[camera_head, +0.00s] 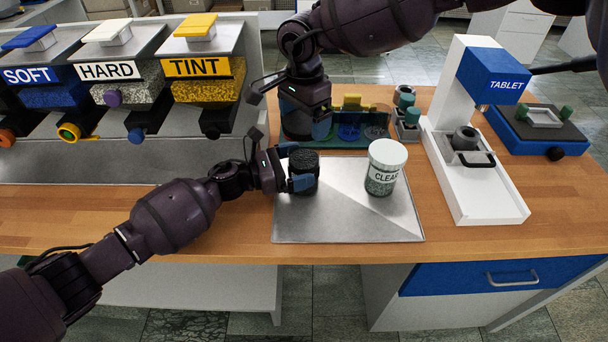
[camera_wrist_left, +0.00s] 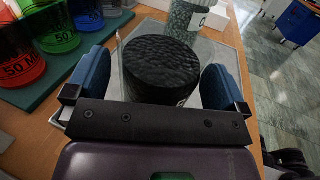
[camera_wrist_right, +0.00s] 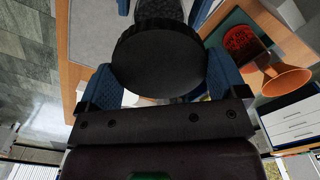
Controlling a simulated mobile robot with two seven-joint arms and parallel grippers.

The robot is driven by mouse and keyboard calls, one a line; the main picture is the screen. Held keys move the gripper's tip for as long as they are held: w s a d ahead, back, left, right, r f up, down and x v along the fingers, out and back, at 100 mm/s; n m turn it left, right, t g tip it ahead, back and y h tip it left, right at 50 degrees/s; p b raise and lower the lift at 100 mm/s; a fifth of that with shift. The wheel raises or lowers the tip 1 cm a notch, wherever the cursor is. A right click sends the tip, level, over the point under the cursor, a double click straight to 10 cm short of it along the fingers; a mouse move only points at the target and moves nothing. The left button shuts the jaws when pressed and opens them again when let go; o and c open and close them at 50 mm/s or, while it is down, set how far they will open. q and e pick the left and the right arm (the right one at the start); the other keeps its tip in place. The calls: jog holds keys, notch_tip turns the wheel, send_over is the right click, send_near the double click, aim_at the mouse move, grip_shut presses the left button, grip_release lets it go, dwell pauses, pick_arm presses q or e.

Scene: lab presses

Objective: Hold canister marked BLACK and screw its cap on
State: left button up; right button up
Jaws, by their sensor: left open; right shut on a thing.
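The black canister (camera_head: 304,163) stands uncapped on the metal plate (camera_head: 345,220). Its dark granular contents fill the top in the left wrist view (camera_wrist_left: 162,62); only a scrap of its label shows. My left gripper (camera_head: 294,167) is open, with one blue finger on each side of it. My right gripper (camera_wrist_right: 163,82) is shut on a round black cap (camera_wrist_right: 160,58). In the head view that gripper is above and behind the canister, and the cap is hard to make out. In the right wrist view the canister (camera_wrist_right: 161,9) shows beyond the cap, apart from it.
A capped CLEAR canister (camera_head: 386,168) stands to the right on the plate. A green rack (camera_head: 345,143) with coloured cups is behind. The white TABLET press (camera_head: 490,195) stands at right; SOFT, HARD and TINT dispensers (camera_head: 203,80) at left. The plate's front is clear.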

aim_at(304, 147)
pick_arm(q)
jog(key=shift+d, duration=0.1)
jog(key=c, duration=1.3)
pick_arm(e)
jog(key=shift+f, duration=2.5)
jog(key=shift+f, duration=0.9)
jog(key=shift+f, duration=0.6)
pick_arm(q)
jog(key=c, duration=0.4)
pick_arm(e)
jog(key=o, duration=0.6)
